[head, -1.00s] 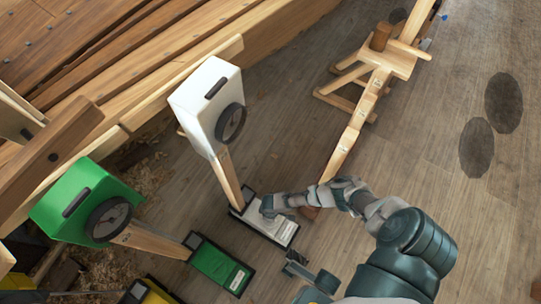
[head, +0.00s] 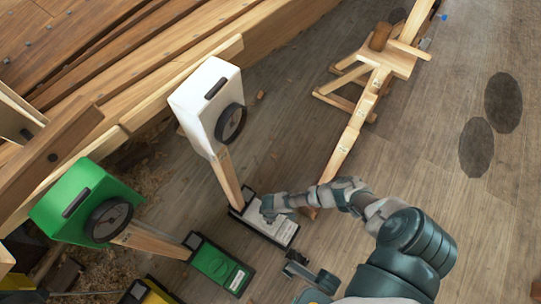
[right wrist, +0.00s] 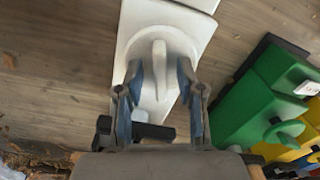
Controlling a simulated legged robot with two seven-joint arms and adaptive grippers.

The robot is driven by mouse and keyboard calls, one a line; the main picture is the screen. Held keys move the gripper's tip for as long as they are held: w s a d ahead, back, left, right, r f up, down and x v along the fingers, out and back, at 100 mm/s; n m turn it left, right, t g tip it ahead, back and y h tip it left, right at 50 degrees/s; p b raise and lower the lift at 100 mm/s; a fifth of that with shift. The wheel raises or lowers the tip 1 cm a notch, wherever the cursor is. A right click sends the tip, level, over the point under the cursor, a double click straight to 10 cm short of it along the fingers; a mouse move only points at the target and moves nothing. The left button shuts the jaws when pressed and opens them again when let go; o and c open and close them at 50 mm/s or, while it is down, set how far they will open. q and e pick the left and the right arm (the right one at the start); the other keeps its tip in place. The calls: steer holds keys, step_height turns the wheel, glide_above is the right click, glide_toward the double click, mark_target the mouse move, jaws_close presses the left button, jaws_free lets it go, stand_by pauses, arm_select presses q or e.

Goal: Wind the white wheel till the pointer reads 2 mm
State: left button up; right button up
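The white jack-like unit has a white box (head: 196,105) with a round dark dial (head: 231,123) on a wooden post. Its white base (head: 279,230) in a dark frame lies on the floor. The dial's pointer is too small to read. My right gripper (head: 268,207) is over the base. In the right wrist view, a raised white grip (right wrist: 159,68) on the white body (right wrist: 160,28) stands ahead of my right gripper (right wrist: 160,90). The two fingers are apart on either side of the white part. I cannot tell whether they touch it. My left gripper is not in view.
A green unit (head: 68,196) with its own dial and green base (head: 219,265) stands to the left. A yellow base (head: 150,292) is at the bottom left. The planked hull (head: 110,45) runs along the top left.

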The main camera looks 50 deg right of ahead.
steer(key=shift+r, duration=0.15)
step_height(320, 180, up, 12)
steer(key=shift+f, duration=0.2)
stand_by(0.5)
